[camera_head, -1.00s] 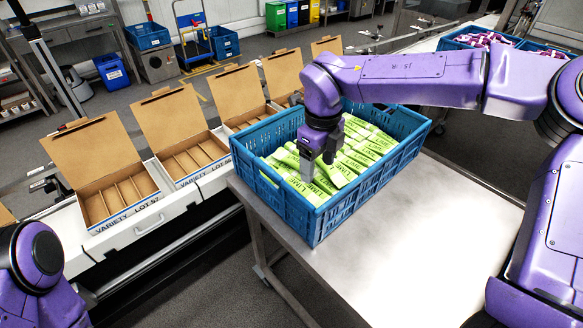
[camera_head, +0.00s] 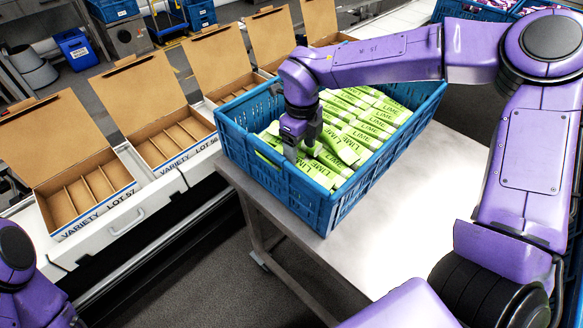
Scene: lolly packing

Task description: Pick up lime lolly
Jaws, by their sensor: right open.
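Several lime lollies (camera_head: 345,146) in green wrappers marked LIME lie heaped in a blue crate (camera_head: 342,207) on a steel table. My right gripper (camera_head: 294,150) points down inside the crate, over its left part, close to the lollies there. Its jaws are open, and the fingertips are small and partly dark, so I cannot tell whether they touch a wrapper. My right arm hides part of the crate's back rim. Of my left arm only a purple part shows at the lower left; its gripper is out of view.
Open cardboard boxes (camera_head: 85,204) with empty compartments stand in a row on the conveyor left of the crate. The steel table (camera_head: 415,230) is bare right of the crate. Another blue crate (camera_head: 455,10) is at the top right.

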